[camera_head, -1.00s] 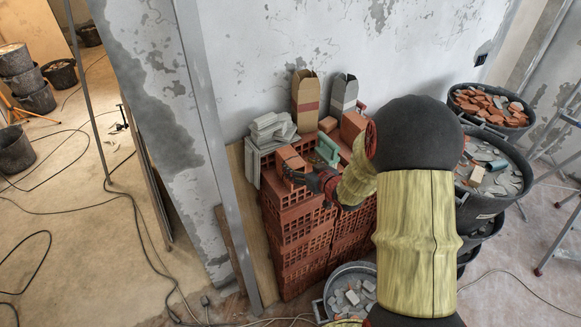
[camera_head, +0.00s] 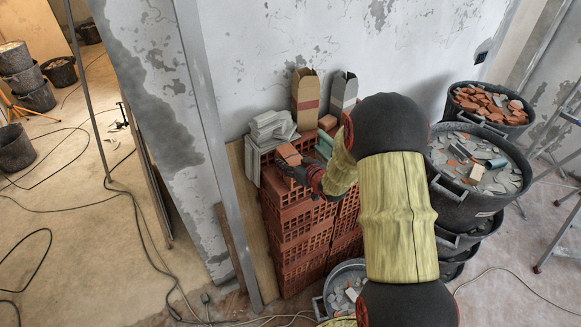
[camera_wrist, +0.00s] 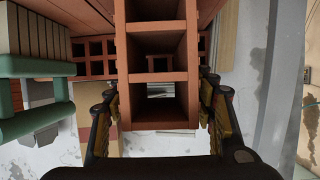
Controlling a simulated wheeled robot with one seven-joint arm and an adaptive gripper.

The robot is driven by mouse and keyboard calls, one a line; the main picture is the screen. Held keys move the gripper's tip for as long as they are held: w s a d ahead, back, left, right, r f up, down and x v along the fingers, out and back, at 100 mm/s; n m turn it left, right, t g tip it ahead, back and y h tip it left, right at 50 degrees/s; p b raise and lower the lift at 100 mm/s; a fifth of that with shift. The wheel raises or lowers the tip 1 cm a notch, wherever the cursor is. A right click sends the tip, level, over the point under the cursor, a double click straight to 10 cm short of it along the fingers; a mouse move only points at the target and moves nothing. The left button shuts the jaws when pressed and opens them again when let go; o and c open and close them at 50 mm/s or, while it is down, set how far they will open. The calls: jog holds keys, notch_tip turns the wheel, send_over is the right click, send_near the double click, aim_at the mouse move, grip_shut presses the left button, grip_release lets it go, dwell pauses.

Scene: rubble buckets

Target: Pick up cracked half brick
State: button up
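A reddish half brick (camera_head: 288,154) sits at the top front corner of the red hollow-brick stack in the head view. In the wrist view a reddish brick with open cells (camera_wrist: 162,75) fills the middle; it appears to be this one. I cannot make out a crack. My gripper (camera_head: 301,174) is at the brick's near side, partly hidden by its own wrist. In the wrist view my gripper's fingers (camera_wrist: 161,105) flank the brick left and right, very close to its sides. Whether they press on it I cannot tell.
The hollow-brick stack (camera_head: 295,238) stands against the wall. Grey blocks (camera_head: 270,127) lie left of the brick, a teal object (camera_head: 325,145) right of it. Two cartons (camera_head: 305,92) stand behind. Rubble buckets (camera_head: 462,205) stand right; a metal post (camera_head: 208,120) rises at left.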

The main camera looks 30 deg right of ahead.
grip_shut()
dwell(0.5)
jog(key=shift+r, duration=0.1)
